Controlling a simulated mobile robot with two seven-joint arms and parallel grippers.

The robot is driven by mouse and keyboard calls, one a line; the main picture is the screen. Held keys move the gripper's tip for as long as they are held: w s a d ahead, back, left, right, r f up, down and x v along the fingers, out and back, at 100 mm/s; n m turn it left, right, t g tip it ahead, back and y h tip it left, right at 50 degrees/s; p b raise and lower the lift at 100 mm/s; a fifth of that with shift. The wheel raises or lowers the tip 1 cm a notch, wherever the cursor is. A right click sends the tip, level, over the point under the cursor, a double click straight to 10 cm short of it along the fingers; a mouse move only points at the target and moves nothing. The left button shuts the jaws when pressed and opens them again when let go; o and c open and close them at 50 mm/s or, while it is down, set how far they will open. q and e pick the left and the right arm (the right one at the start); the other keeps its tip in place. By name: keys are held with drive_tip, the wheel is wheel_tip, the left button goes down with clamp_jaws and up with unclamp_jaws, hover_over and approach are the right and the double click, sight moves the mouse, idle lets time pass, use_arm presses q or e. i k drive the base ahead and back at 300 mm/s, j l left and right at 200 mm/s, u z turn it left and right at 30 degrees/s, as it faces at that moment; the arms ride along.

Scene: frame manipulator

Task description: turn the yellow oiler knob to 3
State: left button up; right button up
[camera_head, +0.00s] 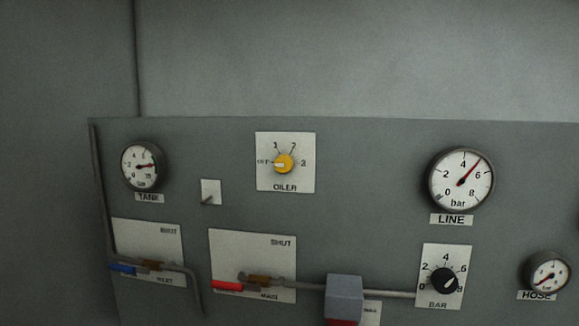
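The yellow oiler knob (284,164) sits in the middle of a white plate (302,183) labelled OILER, in the upper middle of the panel in the head view. The plate has marks OFF at the left, 1 at the upper left, 2 at the upper right and 3 at the right. The knob's pale pointer is on its left side, toward OFF. Neither of my grippers is in view, and nothing touches or covers the knob.
A TANK gauge (142,166) and a small switch plate (210,192) are left of the oiler. The LINE gauge (461,180), black BAR knob (445,281) and HOSE gauge (546,274) are at right. Below are blue (123,268) and red (227,286) lever handles, pipes and a grey box (344,296).

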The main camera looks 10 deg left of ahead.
sight(284, 163)
drive_tip(key=u, duration=0.8)
drive_tip(key=k+l+u, duration=0.1)
drive_tip(key=u, duration=0.35)
drive_tip(key=k+u, duration=0.25)
drive_tip(key=u, duration=0.2)
drive_tip(key=k, duration=0.2)
